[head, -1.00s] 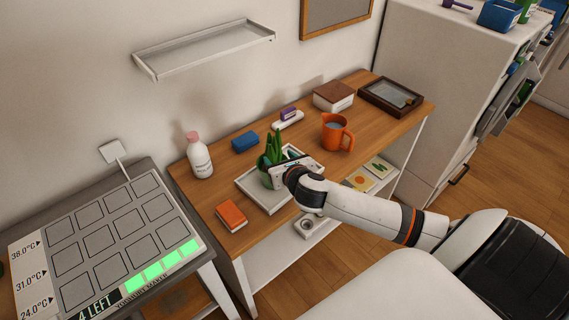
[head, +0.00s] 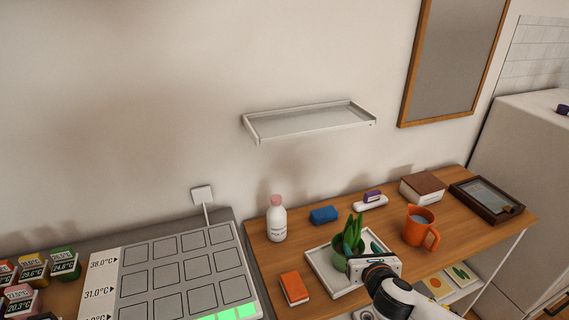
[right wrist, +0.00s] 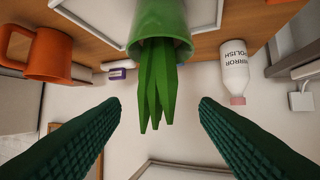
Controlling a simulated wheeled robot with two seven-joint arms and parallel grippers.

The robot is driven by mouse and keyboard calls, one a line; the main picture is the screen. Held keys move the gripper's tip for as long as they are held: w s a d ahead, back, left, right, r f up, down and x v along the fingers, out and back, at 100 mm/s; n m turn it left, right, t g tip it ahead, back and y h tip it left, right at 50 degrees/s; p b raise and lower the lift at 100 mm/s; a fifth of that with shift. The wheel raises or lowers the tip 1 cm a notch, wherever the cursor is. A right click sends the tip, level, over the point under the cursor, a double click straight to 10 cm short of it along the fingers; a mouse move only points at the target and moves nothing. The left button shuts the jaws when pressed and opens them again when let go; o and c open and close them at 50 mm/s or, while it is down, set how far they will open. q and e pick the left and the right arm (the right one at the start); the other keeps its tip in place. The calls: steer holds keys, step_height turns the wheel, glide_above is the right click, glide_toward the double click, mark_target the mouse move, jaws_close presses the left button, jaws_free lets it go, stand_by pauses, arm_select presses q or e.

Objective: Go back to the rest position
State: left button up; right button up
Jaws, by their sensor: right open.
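My right gripper (head: 366,247) is at the front of the potted plant (head: 351,231) on the wooden table, with its arm coming in from the lower right. In the right wrist view the two dark green ridged fingers (right wrist: 160,104) are spread wide. The plant's green leaves (right wrist: 158,85) show in the gap between them, and nothing is gripped. The green pot (right wrist: 160,32) stands on a pale tray (head: 318,262). I cannot tell how far the fingertips are from the leaves. My left gripper is not in view.
An orange mug (head: 417,228), a white bottle (head: 276,220), a blue block (head: 323,215), an orange box (head: 294,287), a brown-topped box (head: 423,187) and a dark tray (head: 485,200) surround the plant. A wall shelf (head: 310,122) hangs above. A gridded panel (head: 105,290) lies at left.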

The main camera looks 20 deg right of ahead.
steer(key=s+a+f+m+g+y, duration=0.1)
steer(key=s+a+f+m+g, duration=0.2)
steer(key=s+m, duration=0.6)
steer(key=s+a+f+m+g+y, duration=0.1)
steer(key=s+a+f+m+g, duration=0.15)
steer(key=s+a+m, duration=0.65)
steer(key=s+f+m+g+y, duration=0.1)
steer(key=s+m+g, duration=0.4)
steer(key=m, duration=0.8)
step_height(320, 180, down, 27)
steer(key=s, duration=0.3)
steer(key=s+d+f+g, duration=0.1)
steer(key=s+d+f, duration=0.1)
steer(key=s+f, duration=1.3)
steer(key=shift+s+d+f, duration=0.35)
steer(key=shift+s+d, duration=0.05)
steer(key=shift+s, duration=0.25)
